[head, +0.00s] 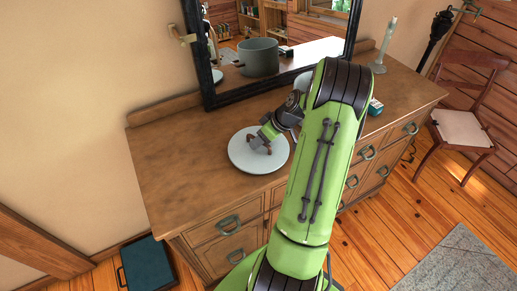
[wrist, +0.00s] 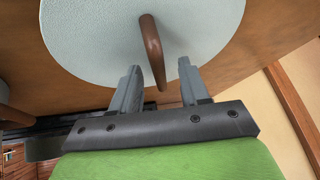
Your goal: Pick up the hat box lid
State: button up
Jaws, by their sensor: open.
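The hat box lid (head: 245,158) is a pale, round disc with a brown arched handle. It lies flat on the wooden dresser top (head: 180,160), left of my arm. My gripper (head: 262,143) is just above it, pointing down at the handle. In the wrist view, the lid (wrist: 90,35) fills the top, with the handle (wrist: 152,50) near the middle. My gripper (wrist: 158,82) is open there, its fingers on either side of the handle's near end. I cannot tell whether they touch it.
A dark-framed mirror (head: 207,75) stands behind the lid, reflecting a grey round container (head: 258,57). A candlestick (head: 378,67) and a small teal box (head: 375,107) stand to the right. The dresser top left of the lid is clear. A chair (head: 462,128) stands at far right.

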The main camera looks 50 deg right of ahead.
grip_shut()
jog(key=shift+s, duration=0.1)
jog(key=shift+r, duration=0.15)
